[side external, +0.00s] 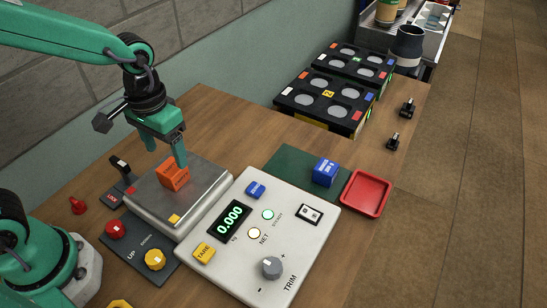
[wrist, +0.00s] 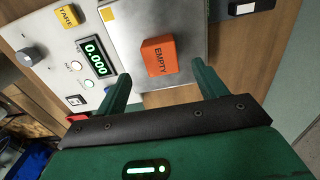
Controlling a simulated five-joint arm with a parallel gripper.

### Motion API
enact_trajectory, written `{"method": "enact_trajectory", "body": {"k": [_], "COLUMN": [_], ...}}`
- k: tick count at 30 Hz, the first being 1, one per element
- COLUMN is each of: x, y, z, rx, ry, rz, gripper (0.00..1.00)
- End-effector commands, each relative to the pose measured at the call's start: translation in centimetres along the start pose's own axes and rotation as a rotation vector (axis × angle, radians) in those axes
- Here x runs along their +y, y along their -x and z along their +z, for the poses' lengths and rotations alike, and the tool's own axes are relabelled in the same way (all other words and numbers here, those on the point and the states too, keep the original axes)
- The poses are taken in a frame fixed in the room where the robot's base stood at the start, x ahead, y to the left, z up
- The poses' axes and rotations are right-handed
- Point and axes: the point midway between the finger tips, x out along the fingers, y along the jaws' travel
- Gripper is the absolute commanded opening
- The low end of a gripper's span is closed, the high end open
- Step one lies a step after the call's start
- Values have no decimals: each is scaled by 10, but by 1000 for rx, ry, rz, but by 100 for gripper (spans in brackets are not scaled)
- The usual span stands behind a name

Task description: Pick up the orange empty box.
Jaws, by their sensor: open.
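The orange box (side external: 172,176) sits on the grey metal scale plate (side external: 205,185) in the side external view. In the wrist view the orange box (wrist: 158,56) shows the word EMPTY, and the metal plate (wrist: 190,18) lies under it. My gripper (side external: 165,150) is above and close to the box, pointing down. In the wrist view my gripper (wrist: 160,85) is open, with one green finger to each side in the picture and the box beyond the fingertips, between their lines. I cannot tell whether a finger touches the box.
The white control panel (side external: 265,240) reads 0.000 beside the scale. A blue box (side external: 326,172) stands on a green mat (side external: 290,165), near a red tray (side external: 366,194). Black racks (side external: 325,98) stand at the back. A red knob (side external: 115,229) and a yellow knob (side external: 155,259) stand in front.

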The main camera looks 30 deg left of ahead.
Motion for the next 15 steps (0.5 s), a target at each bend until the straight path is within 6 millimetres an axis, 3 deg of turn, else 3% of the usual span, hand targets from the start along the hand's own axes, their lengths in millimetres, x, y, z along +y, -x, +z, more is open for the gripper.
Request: {"method": "enact_trajectory", "body": {"k": [15], "x": [-1], "y": [-21], "z": [0], "rx": [-2], "ry": [0], "rz": [-1], "gripper": [71]}}
